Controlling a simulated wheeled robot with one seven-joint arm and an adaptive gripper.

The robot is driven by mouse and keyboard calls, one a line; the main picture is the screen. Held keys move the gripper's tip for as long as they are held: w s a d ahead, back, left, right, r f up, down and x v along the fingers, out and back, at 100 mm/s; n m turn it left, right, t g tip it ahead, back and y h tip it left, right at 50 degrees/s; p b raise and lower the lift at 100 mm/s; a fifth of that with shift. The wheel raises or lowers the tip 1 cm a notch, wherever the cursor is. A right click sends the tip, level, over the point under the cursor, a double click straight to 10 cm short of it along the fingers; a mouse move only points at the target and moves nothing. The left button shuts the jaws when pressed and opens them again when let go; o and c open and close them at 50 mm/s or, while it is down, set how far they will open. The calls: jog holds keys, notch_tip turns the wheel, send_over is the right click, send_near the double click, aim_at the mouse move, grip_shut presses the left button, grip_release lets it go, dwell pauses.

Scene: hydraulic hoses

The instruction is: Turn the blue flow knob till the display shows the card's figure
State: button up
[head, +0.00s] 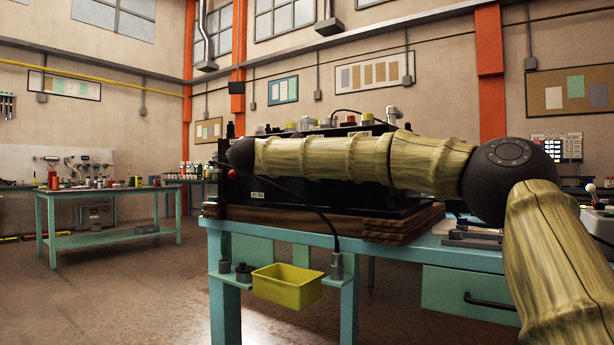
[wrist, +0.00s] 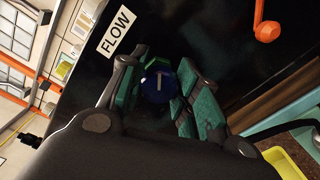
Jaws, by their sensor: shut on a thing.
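The blue flow knob (wrist: 158,87) is in the wrist view, on a dark panel under a white label reading FLOW (wrist: 115,33). A pale pointer line on its face runs nearly upright in the picture. My gripper (wrist: 160,80) has its green-padded fingers on either side of the knob and is shut on it. In the head view my arm crosses in front of the black unit (head: 330,192), and the gripper and knob cannot be made out. I can make out neither the display nor the card's figure in either view.
The unit stands on a wooden base (head: 400,222) on a teal bench (head: 460,258). A yellow bin (head: 287,287) hangs at the bench front. An orange-red handle (wrist: 267,31) sticks out near the knob. Another teal table (head: 110,250) stands far left, with open floor between.

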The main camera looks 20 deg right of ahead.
jog(key=shift+f+m+b, duration=0.25)
jog(key=shift+m+b, duration=0.45)
jog(key=shift+b, duration=0.6)
jog(key=shift+f+m+b, duration=0.2)
jog(key=shift+m+b, duration=0.5)
jog(key=shift+b, duration=0.55)
jog(key=shift+r+m+b, duration=0.1)
jog(key=shift+m+b, duration=0.5)
jog(key=shift+b, duration=0.4)
jog(key=shift+r+m+b, duration=0.15)
jog(key=shift+m+b, duration=0.25)
jog(key=shift+b, duration=0.15)
jog(key=o, duration=1)
jog(key=shift+r, duration=0.1)
jog(key=shift+r+n+p, duration=0.25)
jog(key=shift+n+p, duration=0.05)
jog(key=shift+p, duration=0.55)
jog(key=shift+p, duration=0.4)
jog(key=n+p, duration=0.2)
jog(key=p, duration=0.2)
jog(key=shift+r+n+p, duration=0.1)
jog(key=shift+n+p, duration=0.3)
